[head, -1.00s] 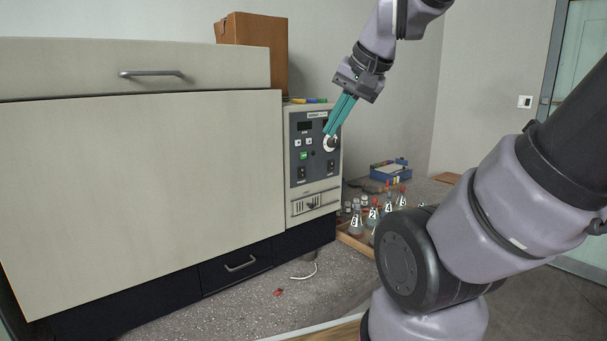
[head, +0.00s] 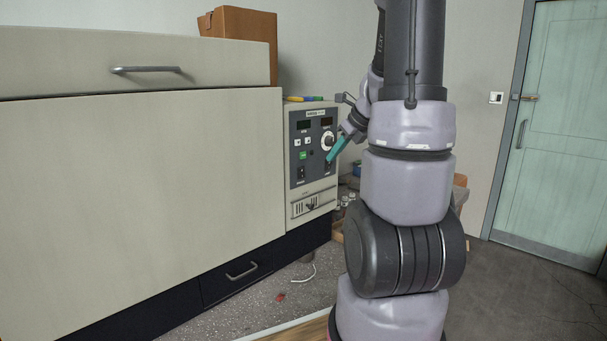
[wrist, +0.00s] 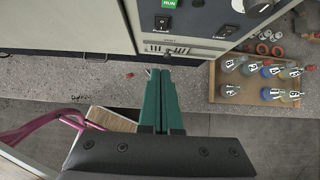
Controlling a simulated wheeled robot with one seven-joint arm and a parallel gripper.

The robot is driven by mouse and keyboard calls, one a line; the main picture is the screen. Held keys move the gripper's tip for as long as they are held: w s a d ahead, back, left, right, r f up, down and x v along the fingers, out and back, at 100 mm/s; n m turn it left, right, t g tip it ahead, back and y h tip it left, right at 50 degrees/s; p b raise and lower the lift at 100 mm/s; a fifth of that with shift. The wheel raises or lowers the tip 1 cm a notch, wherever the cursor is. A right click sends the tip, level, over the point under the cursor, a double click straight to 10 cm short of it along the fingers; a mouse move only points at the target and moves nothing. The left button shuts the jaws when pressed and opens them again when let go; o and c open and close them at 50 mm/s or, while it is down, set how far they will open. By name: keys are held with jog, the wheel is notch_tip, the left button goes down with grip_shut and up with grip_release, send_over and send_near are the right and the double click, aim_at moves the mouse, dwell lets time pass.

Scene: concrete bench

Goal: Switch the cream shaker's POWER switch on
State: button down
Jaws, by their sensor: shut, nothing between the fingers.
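The cream shaker (head: 150,190) is a large cream cabinet with a grey control panel (head: 315,125) at its right end. The POWER switch (head: 301,173) is a black rocker at the panel's lower left; it also shows in the wrist view (wrist: 163,23). A second black rocker (wrist: 226,30) sits to its right. My gripper (head: 329,160) is shut and empty, its teal fingers overlapping the right rocker in the head view. In the wrist view its fingertips (wrist: 159,72) show below the panel's switches. Whether they touch the panel, and the rocker's position, I cannot tell.
A wooden tray (wrist: 228,90) of labelled flasks stands on the bench at right. Pink cables (wrist: 45,128) show at lower left.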

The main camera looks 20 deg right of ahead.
aim_at(302, 173)
dwell(0.3)
jog(key=w+r+x, duration=0.1)
jog(key=w+x, duration=0.1)
jog(key=x, duration=1)
jog(key=shift+w+a, duration=0.3)
jog(key=shift+a, duration=0.2)
jog(key=shift+w+a+f, duration=0.1)
jog(key=shift+w+a, duration=0.05)
jog(key=shift+w, duration=0.1)
